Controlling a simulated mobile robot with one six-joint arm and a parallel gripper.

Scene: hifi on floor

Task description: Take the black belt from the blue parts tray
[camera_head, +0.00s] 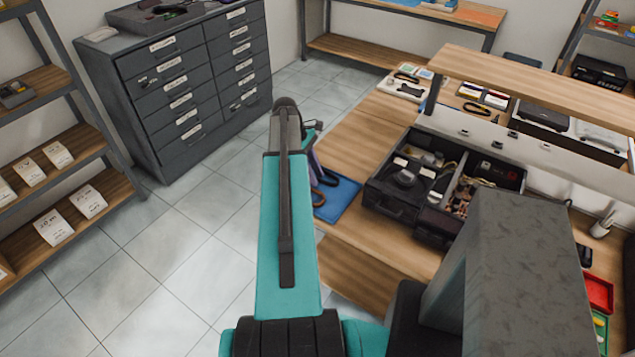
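The blue parts tray (343,198) lies flat on the wooden workbench, just right of my teal arm. My arm covers its left part. A black looped strip, which looks like the black belt (328,179), lies on the tray near its left side, and part of it is hidden behind my arm. A purplish item (315,165) shows beside the arm at the tray's far left. My arm reaches up the middle of the picture, and a small dark wrist part (311,130) shows at its far end. The fingers of my gripper cannot be made out.
An open dark toolbox (390,202) with tools and parts stands right of the tray. A raised wooden shelf (530,85) runs along the bench's back. A grey drawer cabinet (185,90) and shelving (50,150) stand left. The tiled floor (160,260) between is clear.

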